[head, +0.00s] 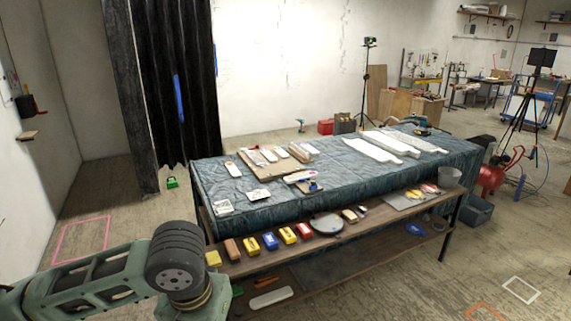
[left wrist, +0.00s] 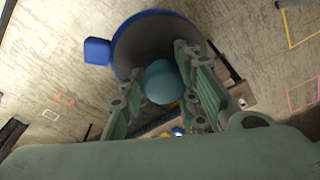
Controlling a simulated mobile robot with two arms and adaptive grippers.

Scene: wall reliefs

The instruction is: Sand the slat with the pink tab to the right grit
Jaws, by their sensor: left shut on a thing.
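In the left wrist view my left gripper (left wrist: 160,95) is shut on a teal round knob (left wrist: 160,82). The knob sits before a dark disc with a blue rim (left wrist: 122,50), which has a blue square tab (left wrist: 97,51) at its side. In the head view only my left arm shows at the lower left; its fingers are out of frame. On the cloth-covered table, pale slats (head: 268,155) lie on a brown board (head: 262,170). A white slat (head: 300,177) near the front edge has a small coloured end; I cannot tell for sure which tab is pink. My right gripper is not in view.
A lower wooden shelf (head: 280,262) along the table's front holds several coloured blocks (head: 270,241) and a grey disc (head: 326,224). Long white pieces (head: 372,150) lie at the table's right.

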